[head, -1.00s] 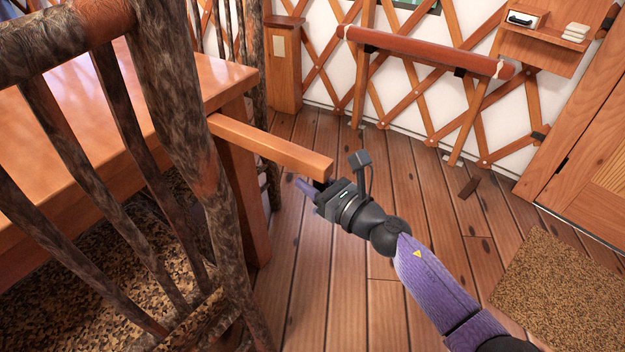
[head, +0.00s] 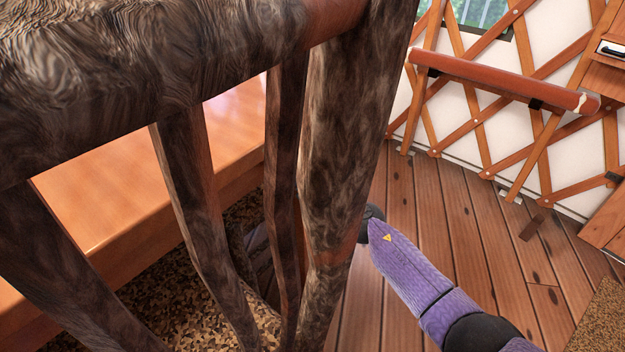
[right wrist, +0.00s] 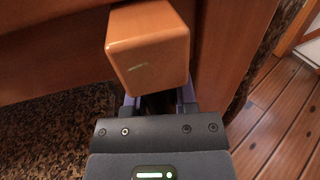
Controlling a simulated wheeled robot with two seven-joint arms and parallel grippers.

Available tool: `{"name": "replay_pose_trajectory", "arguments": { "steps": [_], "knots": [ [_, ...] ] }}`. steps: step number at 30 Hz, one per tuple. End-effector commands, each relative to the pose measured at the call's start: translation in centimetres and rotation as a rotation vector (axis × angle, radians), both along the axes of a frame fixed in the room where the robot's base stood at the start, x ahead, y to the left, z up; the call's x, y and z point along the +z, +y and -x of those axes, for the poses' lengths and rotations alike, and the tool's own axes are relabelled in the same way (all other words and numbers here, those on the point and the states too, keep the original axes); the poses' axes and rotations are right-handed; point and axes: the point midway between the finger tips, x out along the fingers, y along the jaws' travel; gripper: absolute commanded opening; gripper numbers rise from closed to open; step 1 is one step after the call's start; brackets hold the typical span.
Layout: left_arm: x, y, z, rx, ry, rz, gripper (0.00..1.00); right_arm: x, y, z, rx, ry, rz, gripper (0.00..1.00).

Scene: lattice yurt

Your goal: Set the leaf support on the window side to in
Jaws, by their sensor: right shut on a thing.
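The leaf support is a square orange wooden bar; its end (right wrist: 148,52) shows in the right wrist view, close in front of the table (right wrist: 55,50). How far it stands out is hard to tell. My right gripper (right wrist: 160,104) is shut just below the bar's end, on a part of the support hidden from view. In the head view the chair hides the bar and this gripper; only my purple right forearm shows. The table top (head: 100,190) shows between the chair slats. My left gripper is not in view.
A dark wooden chair (head: 330,150) fills the left and middle of the head view, very close. A mat (head: 602,320) lies at lower right. The plank floor (head: 450,220) between is mostly clear.

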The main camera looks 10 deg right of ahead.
Motion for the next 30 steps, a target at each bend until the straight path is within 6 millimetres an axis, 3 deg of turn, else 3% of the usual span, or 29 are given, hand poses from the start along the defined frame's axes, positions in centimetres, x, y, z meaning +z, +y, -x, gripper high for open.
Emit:
{"name": "replay_pose_trajectory", "arguments": {
  "steps": [14,15,19,20,30],
  "knots": [
    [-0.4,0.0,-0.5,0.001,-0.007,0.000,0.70,0.1,0.5,-0.6,0.000,-0.001,-0.002,0.00],
    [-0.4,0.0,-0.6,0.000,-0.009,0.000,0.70,0.2,0.5,-0.6,0.000,-0.002,-0.002,0.39],
    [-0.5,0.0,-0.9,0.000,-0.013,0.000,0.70,0.1,0.5,-0.6,0.000,-0.001,-0.002,0.66],
    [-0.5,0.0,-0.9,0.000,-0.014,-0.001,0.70,0.1,0.5,-0.6,0.000,0.000,-0.001,0.70],
    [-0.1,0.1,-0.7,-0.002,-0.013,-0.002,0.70,0.2,0.2,-0.1,-0.001,0.000,0.000,0.70]
  ]
}}
